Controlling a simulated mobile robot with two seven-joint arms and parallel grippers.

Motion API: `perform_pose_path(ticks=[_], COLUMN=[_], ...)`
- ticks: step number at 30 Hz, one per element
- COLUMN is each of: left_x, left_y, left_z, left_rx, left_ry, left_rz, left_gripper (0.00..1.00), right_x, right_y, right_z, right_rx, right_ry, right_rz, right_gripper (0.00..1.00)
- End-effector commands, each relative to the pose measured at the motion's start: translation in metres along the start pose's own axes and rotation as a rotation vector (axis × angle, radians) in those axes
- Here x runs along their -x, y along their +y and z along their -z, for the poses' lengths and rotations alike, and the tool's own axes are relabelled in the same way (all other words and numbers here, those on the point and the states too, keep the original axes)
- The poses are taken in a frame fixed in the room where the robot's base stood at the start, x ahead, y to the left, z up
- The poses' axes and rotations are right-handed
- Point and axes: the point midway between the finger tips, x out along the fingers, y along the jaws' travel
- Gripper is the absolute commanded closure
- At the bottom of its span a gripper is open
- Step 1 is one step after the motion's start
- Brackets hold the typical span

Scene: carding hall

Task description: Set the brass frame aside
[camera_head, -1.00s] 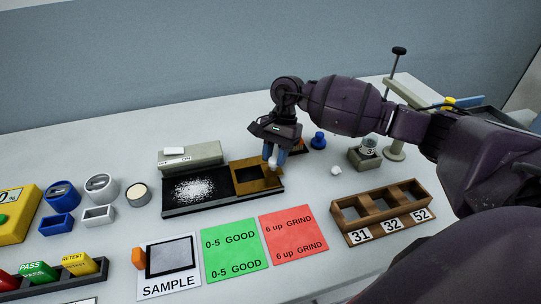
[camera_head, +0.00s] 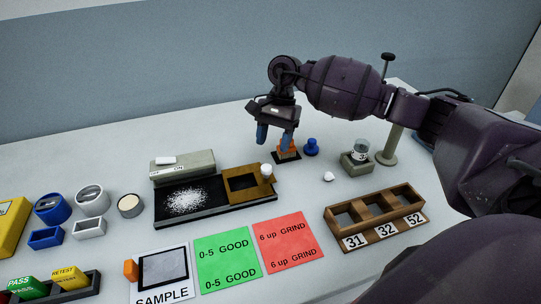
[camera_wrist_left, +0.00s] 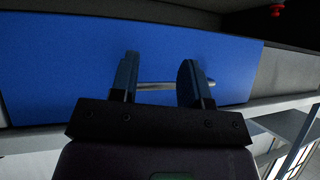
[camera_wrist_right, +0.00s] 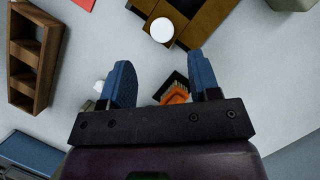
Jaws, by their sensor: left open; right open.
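The brass frame (camera_head: 268,187) is a flat brown-gold square with a dark window and a white knob (camera_head: 266,170) at its back right corner. It lies on the right end of the black tray (camera_head: 170,212). It also shows in the right wrist view (camera_wrist_right: 196,34), knob towards me. My right gripper (camera_head: 274,138) is open and empty above and behind the frame, apart from the knob. My left gripper (camera_wrist_left: 158,62) is outside the head view. In the left wrist view it is open in front of a blue panel (camera_wrist_left: 60,70), with a silver bar (camera_wrist_left: 160,86) showing between its fingers.
White powder (camera_head: 188,200) lies on the tray left of the frame. An orange brush (camera_head: 287,150) on a dark pad and a blue knobbed piece (camera_head: 311,147) stand behind right. A numbered wooden rack (camera_head: 375,215) stands at right. Green (camera_head: 226,258) and red (camera_head: 287,243) cards lie in front.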

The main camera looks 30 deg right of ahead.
Motion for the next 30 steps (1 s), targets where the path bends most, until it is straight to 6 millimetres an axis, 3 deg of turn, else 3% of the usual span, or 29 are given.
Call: perform_pose_path(ticks=[3,10,30], left_x=[0.000,-0.001,-0.001], left_y=[0.000,0.001,0.001], left_z=[0.000,0.001,0.002], left_rx=[0.001,0.001,0.000], left_ry=[0.001,0.003,0.004], left_rz=[0.000,-0.001,-0.001], left_gripper=[0.57,0.57,0.57], right_x=[0.020,0.043,0.046], right_y=[0.000,0.000,0.000], right_z=[0.001,0.001,0.001], right_rx=[-0.001,-0.001,-0.001], right_ry=[0.002,0.001,0.000], right_rz=[0.001,-0.001,-0.001], right_gripper=[0.44,0.44,0.44])
